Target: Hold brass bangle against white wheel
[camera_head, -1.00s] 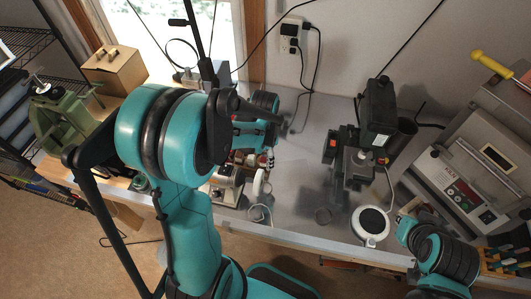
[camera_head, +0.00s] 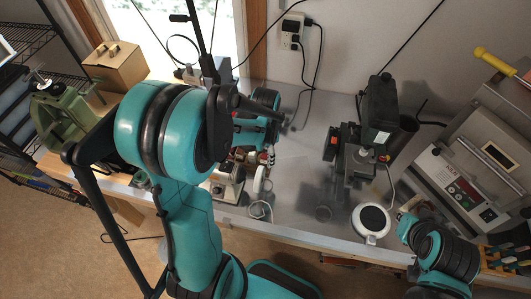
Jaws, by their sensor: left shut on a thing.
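My left gripper (camera_head: 271,154) shows small and partly hidden below its teal wrist, just above and beside the white wheel. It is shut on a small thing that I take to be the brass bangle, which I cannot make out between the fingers. The white wheel (camera_head: 259,179) is seen nearly edge-on, on the right side of a small bench machine (camera_head: 228,184). Whether the bangle touches the wheel cannot be told from here.
A black and grey machine (camera_head: 377,120) stands mid-bench. A white round device with a dark top (camera_head: 371,222) sits near the front edge. A grey control box (camera_head: 466,185) stands at right, a green machine (camera_head: 62,118) at left. The metal bench (camera_head: 300,190) is mostly clear between.

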